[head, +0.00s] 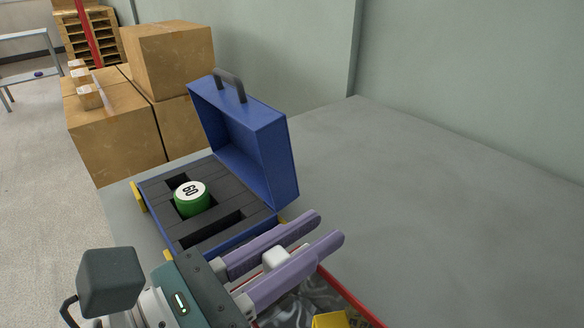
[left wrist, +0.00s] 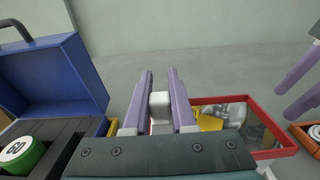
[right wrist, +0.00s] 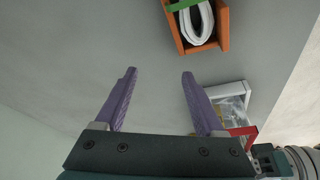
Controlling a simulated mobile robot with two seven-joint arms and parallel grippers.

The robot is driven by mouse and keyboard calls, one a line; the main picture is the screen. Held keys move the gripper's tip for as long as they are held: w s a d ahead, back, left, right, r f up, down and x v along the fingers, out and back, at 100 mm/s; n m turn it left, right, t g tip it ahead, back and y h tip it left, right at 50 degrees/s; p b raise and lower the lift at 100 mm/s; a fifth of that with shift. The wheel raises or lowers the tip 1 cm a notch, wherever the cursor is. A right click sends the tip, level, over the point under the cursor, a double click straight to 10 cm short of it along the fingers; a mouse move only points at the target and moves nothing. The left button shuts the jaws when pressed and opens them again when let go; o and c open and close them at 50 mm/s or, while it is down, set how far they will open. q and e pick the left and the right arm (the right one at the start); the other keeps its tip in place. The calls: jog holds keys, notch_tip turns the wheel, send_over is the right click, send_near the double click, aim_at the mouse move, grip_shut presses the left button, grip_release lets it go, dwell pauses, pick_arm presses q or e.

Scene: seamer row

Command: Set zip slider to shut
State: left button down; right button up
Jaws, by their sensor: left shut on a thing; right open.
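A small white block, which looks like the zip slider (head: 275,258), sits between the purple fingers of my left gripper (head: 329,229). The left wrist view also shows the slider (left wrist: 159,100) with a finger on each side, so the gripper is shut on it. A red-edged pouch (head: 350,295) lies below and right of this gripper in the head view. In the left wrist view the pouch (left wrist: 238,98) shows clear film with a yellow thing inside. My right gripper (right wrist: 158,75) is open and empty; the pouch's corner (right wrist: 240,131) shows beyond its right finger.
An open blue case (head: 270,155) with dark foam holds a green cylinder (head: 192,200) marked 60, left of the left gripper. Cardboard boxes (head: 115,130) stand behind. An orange box (right wrist: 221,30) holds a white, green-banded thing. The grey table (head: 450,200) is clear on the right.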

pick_arm(q)
jog(key=s+d, duration=0.3)
jog(key=s, duration=0.2)
jog(key=s+d, duration=0.2)
jog(key=shift+s+d+b, duration=0.3)
jog(key=shift+s, duration=0.05)
pick_arm(e)
jog(key=shift+f, duration=0.3)
pick_arm(q)
jog(key=c, duration=0.7)
grip_release()
pick_arm(e)
jog(key=shift+f+b, duration=0.75)
pick_arm(q)
jog(key=v, duration=1)
